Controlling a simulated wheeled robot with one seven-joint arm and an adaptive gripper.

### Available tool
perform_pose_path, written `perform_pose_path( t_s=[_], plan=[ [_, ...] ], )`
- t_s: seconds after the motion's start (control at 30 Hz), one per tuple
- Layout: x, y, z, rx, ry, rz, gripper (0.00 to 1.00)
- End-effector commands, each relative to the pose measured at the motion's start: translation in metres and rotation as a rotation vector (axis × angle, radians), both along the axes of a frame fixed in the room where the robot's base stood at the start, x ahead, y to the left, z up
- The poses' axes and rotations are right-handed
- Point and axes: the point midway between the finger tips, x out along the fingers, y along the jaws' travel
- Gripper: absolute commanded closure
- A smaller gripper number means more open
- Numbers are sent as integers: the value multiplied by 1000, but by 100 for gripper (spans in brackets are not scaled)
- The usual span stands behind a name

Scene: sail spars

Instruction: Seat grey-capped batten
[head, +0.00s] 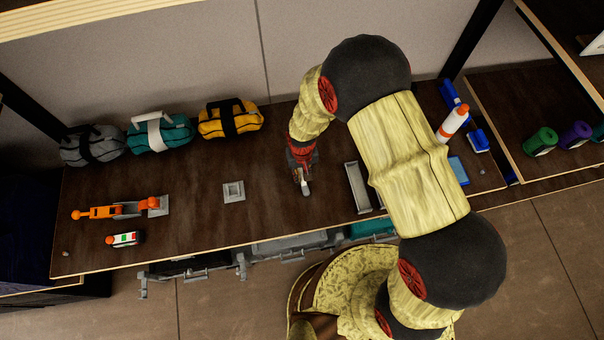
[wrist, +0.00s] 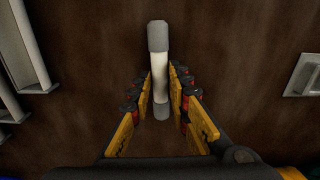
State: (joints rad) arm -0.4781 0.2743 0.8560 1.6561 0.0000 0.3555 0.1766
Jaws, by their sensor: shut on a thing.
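The grey-capped batten (wrist: 159,72) is a white rod with a grey cap at each end. In the wrist view it runs between the two fingers of my gripper (wrist: 161,84), which is shut on its white middle. In the head view my gripper (head: 302,168) is over the middle of the dark bench, and one grey end of the batten (head: 306,189) shows below it. A square grey block with a raised centre (head: 233,191) sits on the bench to the left; its edge also shows at the right of the wrist view (wrist: 304,77). I cannot tell the batten's height above the bench.
A long grey tray (head: 363,187) lies right of my gripper. An orange clamp-like device (head: 105,212) and an orange-capped batten (head: 124,239) lie at the left. Grey, teal (head: 160,134) and yellow bags line the back. Bench between the block and gripper is clear.

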Motion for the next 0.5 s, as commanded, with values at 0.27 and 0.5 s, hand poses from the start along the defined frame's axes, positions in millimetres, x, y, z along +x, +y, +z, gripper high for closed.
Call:
perform_pose_path(
  t_s=[0.27,0.5],
  plan=[
    [1,0,17,1,-2,0,100],
    [0,0,30,0,-1,0,100]
  ],
)
